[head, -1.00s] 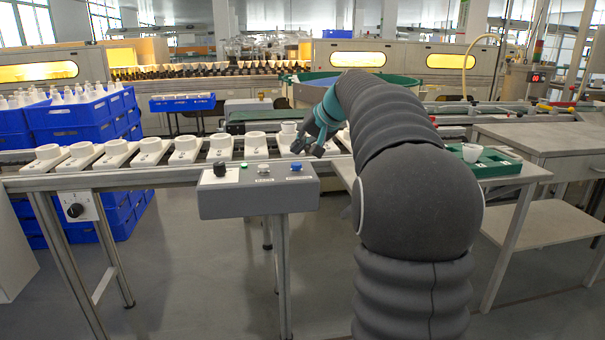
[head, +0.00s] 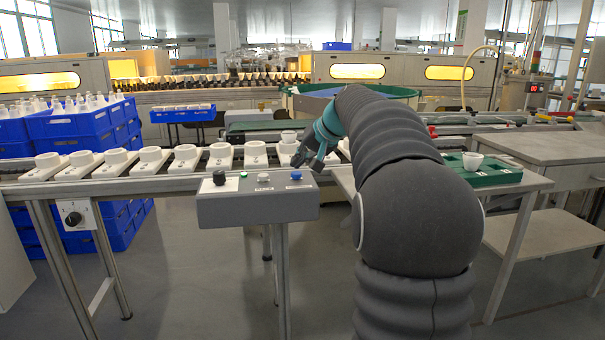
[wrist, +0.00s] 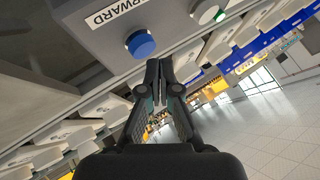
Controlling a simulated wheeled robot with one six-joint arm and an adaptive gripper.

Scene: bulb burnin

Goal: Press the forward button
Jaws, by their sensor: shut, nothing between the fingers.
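The forward button is the blue button (head: 296,176) at the right end of the grey control box (head: 258,207). In the wrist view the blue button (wrist: 140,44) sits beside a label whose visible letters read "RWARD". My gripper (head: 308,165) is shut and empty, just behind and above the blue button in the head view. In the wrist view my gripper (wrist: 158,66) has its fingertips together, a little below and right of the button. They look close to it but apart; the exact gap cannot be told.
A black knob (head: 219,177) and a white button (head: 264,178) share the box top. Behind it runs a conveyor with several white holders (head: 187,158). A green tray (head: 490,178) with a white cup (head: 472,160) stands on the right. Blue crates (head: 66,125) are stacked left.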

